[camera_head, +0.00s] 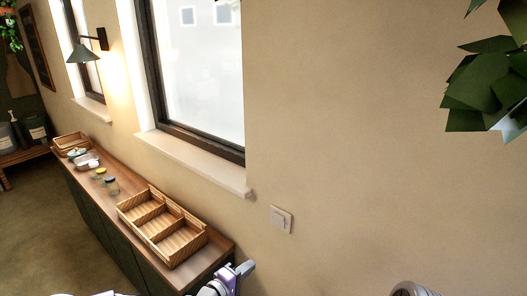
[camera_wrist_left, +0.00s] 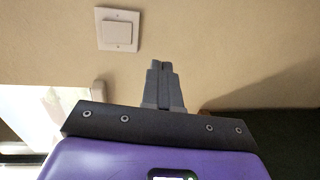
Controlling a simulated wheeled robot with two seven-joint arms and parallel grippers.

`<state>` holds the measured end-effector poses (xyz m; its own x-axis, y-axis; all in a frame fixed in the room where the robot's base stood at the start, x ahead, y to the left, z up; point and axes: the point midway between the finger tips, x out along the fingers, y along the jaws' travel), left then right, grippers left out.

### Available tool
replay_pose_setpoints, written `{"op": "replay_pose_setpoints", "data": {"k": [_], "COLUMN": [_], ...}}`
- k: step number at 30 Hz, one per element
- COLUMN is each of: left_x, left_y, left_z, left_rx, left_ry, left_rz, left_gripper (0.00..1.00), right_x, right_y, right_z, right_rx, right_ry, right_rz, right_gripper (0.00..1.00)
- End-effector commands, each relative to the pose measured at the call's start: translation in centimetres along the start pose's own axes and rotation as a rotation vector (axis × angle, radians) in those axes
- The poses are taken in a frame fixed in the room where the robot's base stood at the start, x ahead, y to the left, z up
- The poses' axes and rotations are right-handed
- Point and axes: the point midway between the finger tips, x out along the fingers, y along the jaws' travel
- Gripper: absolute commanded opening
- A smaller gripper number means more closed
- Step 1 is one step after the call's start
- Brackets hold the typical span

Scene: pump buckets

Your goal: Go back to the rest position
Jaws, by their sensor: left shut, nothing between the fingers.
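My left gripper (camera_head: 246,268) shows at the bottom of the head view, by the near right end of the wooden counter. In the left wrist view its grey fingers (camera_wrist_left: 161,66) are together and empty, with the wall behind them. My right gripper is not in view; only a rounded grey part shows at the bottom edge of the head view. Two dark containers, one with a pump top (camera_head: 14,122), stand on a wooden bench at the far left.
A white wall switch (camera_head: 281,219) is near my left gripper; it also shows in the left wrist view (camera_wrist_left: 118,29). A divided wooden tray (camera_head: 165,226), jars (camera_head: 111,186) and a basket (camera_head: 70,143) stand on the counter (camera_head: 219,249). Leaves (camera_head: 487,85) hang at upper right.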

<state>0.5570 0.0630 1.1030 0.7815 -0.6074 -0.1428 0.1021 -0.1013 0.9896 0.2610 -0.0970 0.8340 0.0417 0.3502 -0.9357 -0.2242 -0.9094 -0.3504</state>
Motion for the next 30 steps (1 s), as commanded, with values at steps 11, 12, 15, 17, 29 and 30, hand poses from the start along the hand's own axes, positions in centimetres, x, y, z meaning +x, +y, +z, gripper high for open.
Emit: {"op": "replay_pose_setpoints", "data": {"k": [11,12,15,17,29,30], "left_x": [-6.5,-8.0,-12.2,-14.5,-20.5,-20.5], "left_y": [-24.3,-26.6,-31.5,-33.7,-37.4,-37.4], "left_z": [10.2,11.2,13.4,14.4,16.2,16.2], "left_rx": [0.218,0.245,0.308,0.338,0.403,0.403], "left_ry": [-0.242,-0.283,-0.390,-0.449,-0.595,-0.595], "left_rz": [-0.586,-0.653,-0.802,-0.876,-1.037,-1.036], "left_gripper": [0.00,0.00,0.00,0.00,0.00,0.00], "right_x": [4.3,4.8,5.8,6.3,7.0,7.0], "right_y": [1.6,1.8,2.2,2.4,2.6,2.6], "right_z": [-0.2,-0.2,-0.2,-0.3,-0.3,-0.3], "right_rx": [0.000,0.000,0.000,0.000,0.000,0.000], "right_ry": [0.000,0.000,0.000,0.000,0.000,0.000], "right_rz": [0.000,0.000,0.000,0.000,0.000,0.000], "right_gripper": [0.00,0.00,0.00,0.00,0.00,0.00]}}
